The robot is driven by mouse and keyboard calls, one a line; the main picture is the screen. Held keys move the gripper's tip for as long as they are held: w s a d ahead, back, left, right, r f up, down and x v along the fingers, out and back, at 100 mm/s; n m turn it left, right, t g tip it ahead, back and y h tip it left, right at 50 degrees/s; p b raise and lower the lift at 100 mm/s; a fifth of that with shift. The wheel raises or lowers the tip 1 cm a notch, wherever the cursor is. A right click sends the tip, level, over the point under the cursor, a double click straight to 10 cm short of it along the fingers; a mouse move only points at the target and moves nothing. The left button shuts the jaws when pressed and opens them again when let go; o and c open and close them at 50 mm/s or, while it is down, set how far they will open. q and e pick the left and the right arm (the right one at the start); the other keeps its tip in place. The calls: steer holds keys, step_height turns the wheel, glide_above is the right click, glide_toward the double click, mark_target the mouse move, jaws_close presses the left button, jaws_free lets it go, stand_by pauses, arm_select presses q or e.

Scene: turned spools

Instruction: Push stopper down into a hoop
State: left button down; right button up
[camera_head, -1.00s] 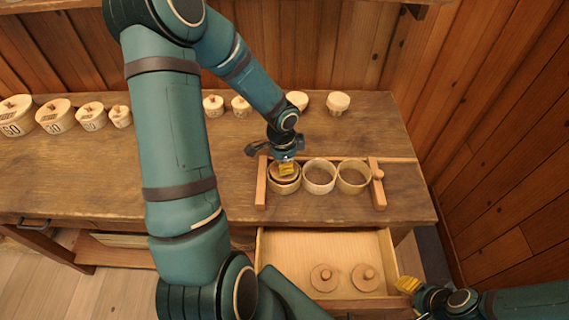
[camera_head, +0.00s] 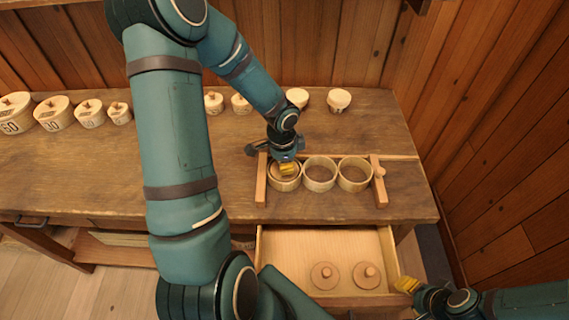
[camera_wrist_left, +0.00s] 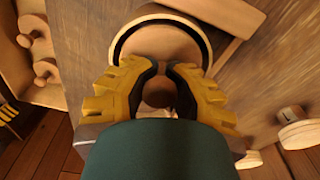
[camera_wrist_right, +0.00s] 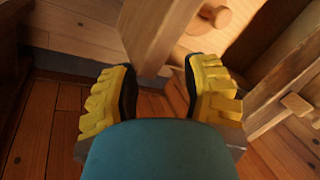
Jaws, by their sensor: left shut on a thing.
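My left gripper (camera_head: 286,169) is shut on the knob of a round wooden stopper (camera_wrist_left: 160,48). The stopper is at the leftmost hoop (camera_head: 284,184) in the wooden rack. In the left wrist view the hoop's rim (camera_wrist_left: 207,40) shows around the stopper's far side, with a dark gap between them. The near side is hidden by the fingers, so I cannot tell how deep the stopper sits. The middle hoop (camera_head: 320,187) and right hoop (camera_head: 354,187) are empty. My right gripper (camera_head: 407,285) is open and empty beside the drawer's right front corner.
The open drawer (camera_head: 300,244) holds two knobbed stoppers (camera_head: 325,276) (camera_head: 367,275). The rack's side bars (camera_head: 261,182) (camera_head: 379,184) flank the hoops. Several lidded round boxes (camera_head: 53,113) stand along the table's back. The table's right end (camera_head: 400,150) is clear.

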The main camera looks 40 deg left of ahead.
stand_by(0.3)
arm_select(q)
steer(key=shift+c, duration=1.8)
jaws_free()
steer(key=shift+r+p, duration=0.3)
arm_select(e)
steer(key=shift+r, duration=0.25)
arm_select(q)
steer(key=shift+r+p, duration=0.3)
steer(key=shift+r, duration=0.05)
arm_select(e)
steer(key=shift+r, duration=0.3)
arm_select(q)
steer(key=shift+r, duration=0.15)
arm_select(e)
steer(key=shift+r, duration=0.15)
arm_select(q)
steer(key=shift+r+p, duration=3.05)
steer(key=shift+r, duration=0.4)
arm_select(e)
steer(key=shift+r, duration=2.9)
